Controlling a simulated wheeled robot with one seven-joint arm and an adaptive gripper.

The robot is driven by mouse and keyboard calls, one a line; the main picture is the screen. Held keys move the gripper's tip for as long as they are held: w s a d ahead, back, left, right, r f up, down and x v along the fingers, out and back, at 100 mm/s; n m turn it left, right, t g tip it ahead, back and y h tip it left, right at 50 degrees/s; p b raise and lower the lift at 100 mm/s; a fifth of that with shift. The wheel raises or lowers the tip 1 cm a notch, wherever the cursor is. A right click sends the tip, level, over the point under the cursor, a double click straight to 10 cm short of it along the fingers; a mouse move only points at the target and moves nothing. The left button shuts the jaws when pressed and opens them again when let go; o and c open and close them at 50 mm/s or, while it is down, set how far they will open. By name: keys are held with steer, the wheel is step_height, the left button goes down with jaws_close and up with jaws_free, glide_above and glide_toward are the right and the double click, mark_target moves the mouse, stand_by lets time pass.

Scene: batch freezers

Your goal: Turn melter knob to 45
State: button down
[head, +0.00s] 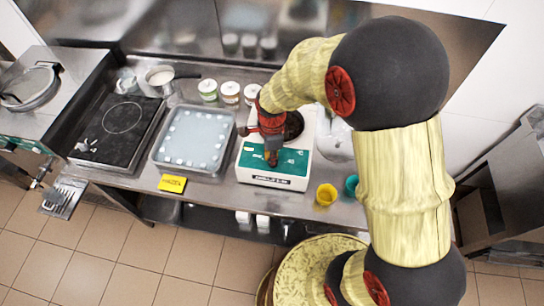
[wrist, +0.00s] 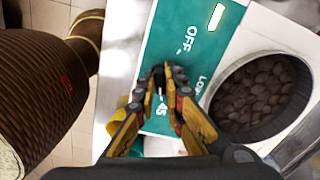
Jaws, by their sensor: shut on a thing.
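The melter (head: 266,181) is a white box on the steel counter with a green front panel (head: 291,163). In the wrist view the panel (wrist: 190,55) shows "OFF", part of a word starting "LO", and "45". The melter's round pot (wrist: 258,96) holds dark brown pieces. My gripper (head: 271,156) reaches down onto the panel from above. In the wrist view my gripper (wrist: 161,84) is shut on the melter knob (wrist: 158,80), beside the "45" mark. The fingers hide most of the knob, so I cannot tell where its pointer stands.
A clear tray (head: 168,163) with pale pieces sits left of the melter, then a black hob (head: 121,122). Lidded jars (head: 230,92) stand behind. A yellow cup (head: 326,194) and a teal cup (head: 351,185) stand close on the right. A yellow sign (head: 172,183) is at the front edge.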

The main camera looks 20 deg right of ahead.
stand_by(0.4)
steer(key=c, duration=1.9)
jaws_free()
steer(key=shift+r, duration=0.1)
step_height(320, 180, up, 12)
steer(key=shift+f, duration=0.1)
